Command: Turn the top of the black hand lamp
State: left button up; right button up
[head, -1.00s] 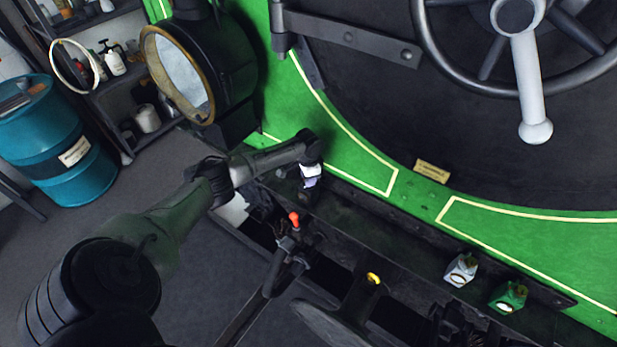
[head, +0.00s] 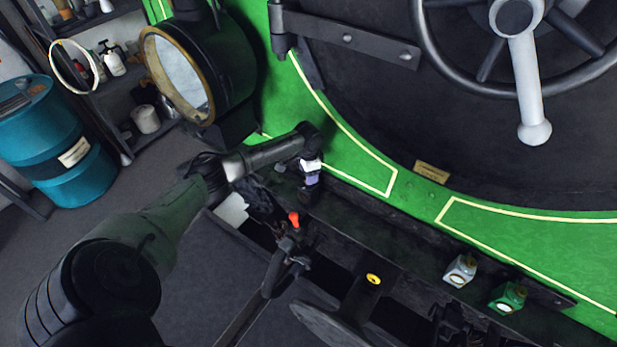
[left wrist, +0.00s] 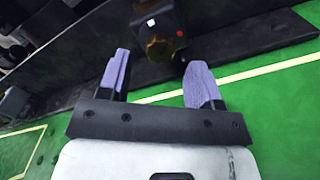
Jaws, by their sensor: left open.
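The black hand lamp (left wrist: 170,16) shows at the top of the left wrist view, with a small white and a small red patch on its body. Its brass-coloured top (left wrist: 160,46) faces the gap between my left gripper's fingers. My left gripper (left wrist: 158,64) is open, its two purple fingers spread on either side of the lamp's top and apart from it. In the head view my left gripper (head: 311,180) is over the dark front beam, and I cannot make out the black lamp there. My right gripper is not in view.
A white lamp (head: 460,271) and a green lamp (head: 508,297) stand on the front beam at the right. A hose with a red-orange handle (head: 294,219) and a round buffer (head: 330,325) are nearby. A large headlamp (head: 180,75) stands at the upper left.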

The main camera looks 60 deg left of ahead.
pick_arm(q)
notch_tip(320, 180, up, 11)
jog(key=shift+b, duration=0.3)
jog(key=shift+f, duration=0.15)
